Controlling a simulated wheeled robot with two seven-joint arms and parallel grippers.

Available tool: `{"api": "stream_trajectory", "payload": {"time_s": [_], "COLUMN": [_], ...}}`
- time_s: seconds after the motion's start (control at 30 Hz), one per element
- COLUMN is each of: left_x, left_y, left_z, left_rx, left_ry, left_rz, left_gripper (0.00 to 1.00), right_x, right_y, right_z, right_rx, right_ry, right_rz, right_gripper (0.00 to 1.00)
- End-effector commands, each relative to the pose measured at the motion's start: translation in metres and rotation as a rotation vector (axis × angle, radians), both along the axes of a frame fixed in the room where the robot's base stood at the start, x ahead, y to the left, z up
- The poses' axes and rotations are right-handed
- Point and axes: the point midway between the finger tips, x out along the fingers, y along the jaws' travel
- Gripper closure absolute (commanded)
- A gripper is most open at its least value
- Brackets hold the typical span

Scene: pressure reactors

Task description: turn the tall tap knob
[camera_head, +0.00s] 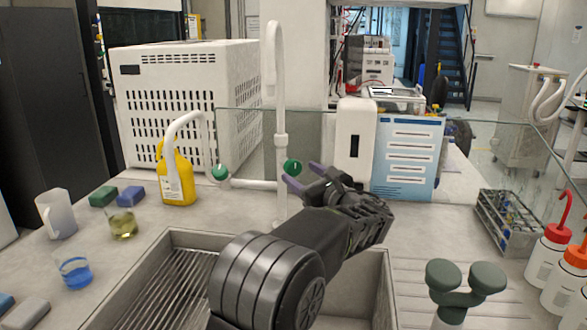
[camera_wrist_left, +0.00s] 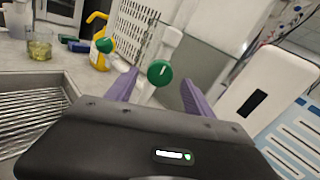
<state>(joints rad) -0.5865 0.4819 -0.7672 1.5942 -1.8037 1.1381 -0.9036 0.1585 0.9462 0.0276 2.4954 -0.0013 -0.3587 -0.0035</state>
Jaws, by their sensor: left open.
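The tall white tap (camera_head: 281,105) stands behind the sink. Its round green knob (camera_head: 292,166) sits low on its right side, facing me. A second green knob (camera_head: 220,172) is on the shorter curved tap to the left. My left gripper (camera_head: 303,175) has its purple fingers spread, close to the tall tap knob at its lower right in the head view. In the left wrist view the tall tap knob (camera_wrist_left: 159,73) appears between the two fingers, seemingly beyond the tips. Contact cannot be told. My right gripper is not in view.
The sink (camera_head: 170,285) lies below my left arm. A yellow bottle (camera_head: 176,178) stands left of the taps, with beakers and sponges further left. A glass screen, a white device (camera_head: 354,140) and a blue panel (camera_head: 408,158) stand behind the gripper.

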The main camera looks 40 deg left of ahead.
Motion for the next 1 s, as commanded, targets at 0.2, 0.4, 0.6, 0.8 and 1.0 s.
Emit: {"api": "stream_trajectory", "payload": {"time_s": [0.2, 0.4, 0.6, 0.8, 1.0], "left_x": [0.012, 0.017, 0.017, 0.017, 0.017], "left_y": [0.032, 0.043, 0.044, 0.043, 0.043], "left_z": [0.001, 0.0, 0.0, 0.0, 0.0], "left_rx": [0.001, 0.0, 0.0, 0.0, 0.0], "left_ry": [0.001, 0.001, 0.0, 0.0, 0.0], "left_rz": [0.002, 0.0, 0.0, 0.0, 0.0], "left_gripper": [0.39, 0.39, 0.39, 0.53, 0.69], "right_x": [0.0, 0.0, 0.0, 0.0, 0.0], "right_y": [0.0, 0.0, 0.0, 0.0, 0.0], "right_z": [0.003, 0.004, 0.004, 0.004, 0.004], "right_rx": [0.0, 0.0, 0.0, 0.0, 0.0], "right_ry": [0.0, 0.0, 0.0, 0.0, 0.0], "right_rz": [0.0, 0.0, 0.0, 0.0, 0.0], "right_gripper": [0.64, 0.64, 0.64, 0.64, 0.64]}}
